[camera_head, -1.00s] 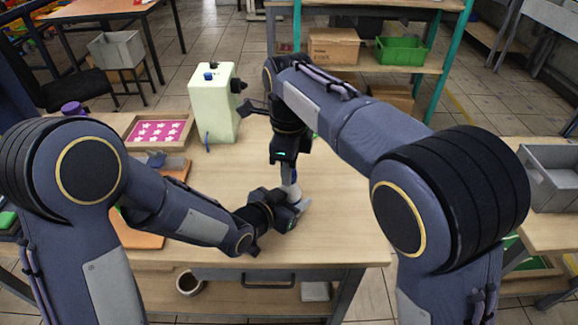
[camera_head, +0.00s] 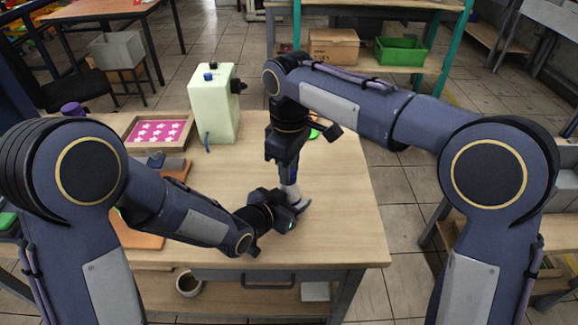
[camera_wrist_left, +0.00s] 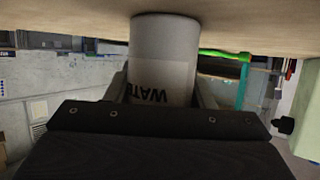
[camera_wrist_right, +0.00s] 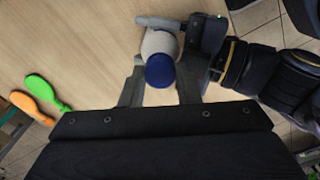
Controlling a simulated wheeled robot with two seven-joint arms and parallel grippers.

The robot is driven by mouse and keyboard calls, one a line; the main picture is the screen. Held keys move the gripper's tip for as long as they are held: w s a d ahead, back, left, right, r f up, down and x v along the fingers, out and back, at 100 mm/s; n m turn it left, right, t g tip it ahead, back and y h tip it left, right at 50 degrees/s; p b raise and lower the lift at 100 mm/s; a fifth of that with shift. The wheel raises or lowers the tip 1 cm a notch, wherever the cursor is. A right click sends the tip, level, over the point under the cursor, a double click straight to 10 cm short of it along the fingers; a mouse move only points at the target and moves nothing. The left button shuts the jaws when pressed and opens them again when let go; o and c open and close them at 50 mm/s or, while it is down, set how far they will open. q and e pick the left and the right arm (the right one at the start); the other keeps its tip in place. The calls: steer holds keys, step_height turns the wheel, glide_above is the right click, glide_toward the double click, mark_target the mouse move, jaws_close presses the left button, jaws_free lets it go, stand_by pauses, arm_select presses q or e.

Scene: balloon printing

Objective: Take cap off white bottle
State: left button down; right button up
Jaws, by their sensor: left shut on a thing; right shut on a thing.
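The white bottle (camera_head: 290,191) stands upright on the wooden table, between my two grippers in the head view. In the left wrist view the bottle (camera_wrist_left: 164,62) shows a grey label with part of a word. My left gripper (camera_head: 296,206) is shut around its lower body from the side. The blue cap (camera_wrist_right: 160,70) is at the bottle's top in the right wrist view. My right gripper (camera_head: 289,168) points down from above and is shut on the cap. In the head view the cap is mostly hidden by that gripper.
A pale green machine (camera_head: 215,105) and a pink star-patterned tray (camera_head: 158,131) stand at the back left. In the right wrist view, a green paddle-shaped item (camera_wrist_right: 47,92) and an orange one (camera_wrist_right: 32,106) lie to the left. The table's right side is clear.

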steer(key=n, duration=0.5)
steer(key=shift+n, duration=0.4)
steer(key=n, duration=0.2)
steer(key=shift+n, duration=0.4)
steer(key=n, duration=0.6)
steer(key=shift+r, duration=0.2)
steer(key=shift+r, duration=0.95)
steer(key=shift+r, duration=2)
arm_select(q)
steer(key=c, duration=0.6)
jaws_free()
